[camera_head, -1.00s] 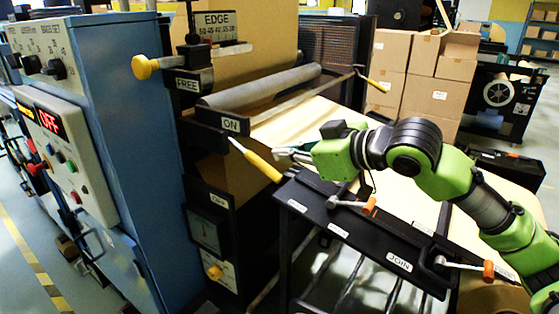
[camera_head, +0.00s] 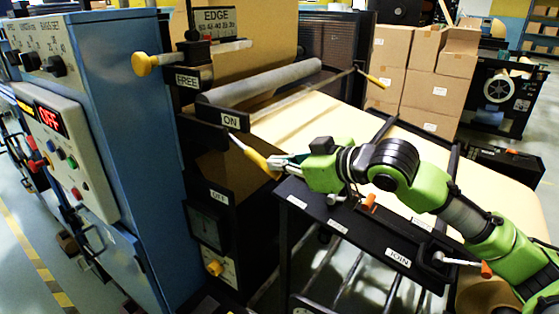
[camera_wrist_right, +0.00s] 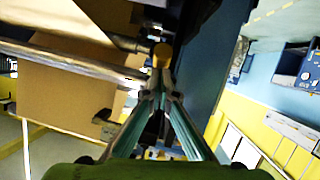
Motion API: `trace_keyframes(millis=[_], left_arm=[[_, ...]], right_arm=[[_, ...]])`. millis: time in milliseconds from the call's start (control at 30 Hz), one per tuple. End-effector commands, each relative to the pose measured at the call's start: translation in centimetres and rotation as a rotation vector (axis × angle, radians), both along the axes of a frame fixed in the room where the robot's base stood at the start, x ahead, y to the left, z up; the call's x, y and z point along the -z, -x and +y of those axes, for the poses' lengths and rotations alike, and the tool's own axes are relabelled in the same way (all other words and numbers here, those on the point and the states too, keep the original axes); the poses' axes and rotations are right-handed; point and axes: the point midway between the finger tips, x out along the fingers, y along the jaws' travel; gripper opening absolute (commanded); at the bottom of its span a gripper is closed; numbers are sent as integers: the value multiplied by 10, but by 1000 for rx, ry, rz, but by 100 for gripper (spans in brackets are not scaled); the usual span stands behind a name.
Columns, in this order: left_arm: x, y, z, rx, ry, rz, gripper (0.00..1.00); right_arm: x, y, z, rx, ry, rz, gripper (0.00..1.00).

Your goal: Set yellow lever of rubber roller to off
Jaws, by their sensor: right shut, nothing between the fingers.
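The rubber roller (camera_head: 262,84) is a grey cylinder above the kraft sheet. Its lever has a yellow grip (camera_head: 256,158) on a pale rod and slopes down to the right from just below the ON label (camera_head: 231,121). The OFF label (camera_head: 219,197) sits lower on the dark frame. My right gripper (camera_head: 278,163) is shut and empty, with its fingertips at the lower end of the yellow grip, partly covering it. Whether they touch I cannot tell. In the right wrist view, a yellow cylindrical end (camera_wrist_right: 162,55) shows beyond the fingertips (camera_wrist_right: 160,96). My left gripper is not in view.
A blue cabinet (camera_head: 120,130) with a control panel stands at left. A yellow knob (camera_head: 142,65) sticks out by the FREE label (camera_head: 187,82). The black JOIN table edge (camera_head: 345,232) with orange-tipped handles lies below my right arm. Cartons (camera_head: 430,70) stand behind.

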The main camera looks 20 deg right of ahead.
Motion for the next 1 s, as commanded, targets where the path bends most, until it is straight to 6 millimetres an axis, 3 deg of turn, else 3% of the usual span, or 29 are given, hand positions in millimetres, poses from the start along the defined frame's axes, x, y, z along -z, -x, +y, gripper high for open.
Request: trace_keyframes(millis=[600, 1000], left_arm=[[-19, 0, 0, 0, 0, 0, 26], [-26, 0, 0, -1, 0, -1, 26]], right_arm=[[68, -21, 17, 0, 1, 13, 0], [88, -35, 27, 1, 1, 9, 0]])
